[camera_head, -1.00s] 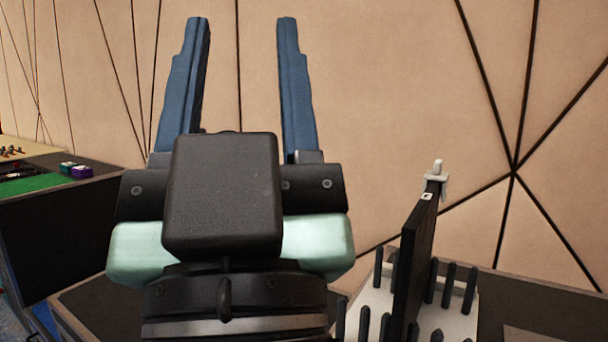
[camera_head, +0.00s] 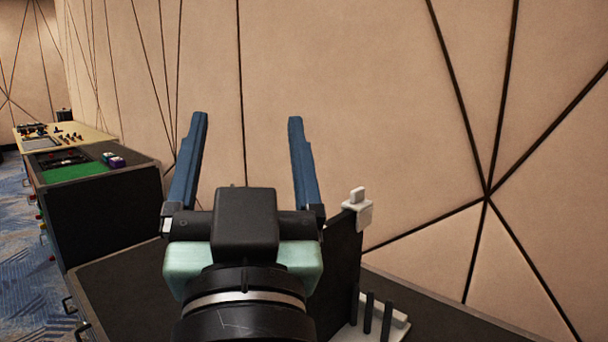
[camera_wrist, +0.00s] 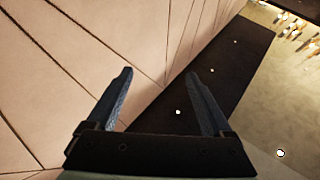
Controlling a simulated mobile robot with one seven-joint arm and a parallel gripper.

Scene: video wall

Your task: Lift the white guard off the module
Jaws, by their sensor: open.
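The white guard (camera_head: 358,211) sits on the top corner of the dark upright module (camera_head: 343,246), to the right of my gripper in the head view. The module stands in a white rack with dark pegs (camera_head: 366,325). My gripper (camera_head: 246,132) is open and empty, its blue fingers wide apart and pointing up in the picture. In the wrist view the gripper (camera_wrist: 165,85) has nothing between its fingers, and neither guard nor module shows there. My gripper and wrist hide part of the module and rack.
A dark bench top (camera_head: 120,285) carries the rack. A panelled beige wall (camera_head: 400,130) stands behind it. At the left is a second dark cabinet (camera_head: 105,215) with a green mat (camera_head: 68,178) and small coloured blocks (camera_head: 113,160). The bench top left of my gripper looks clear.

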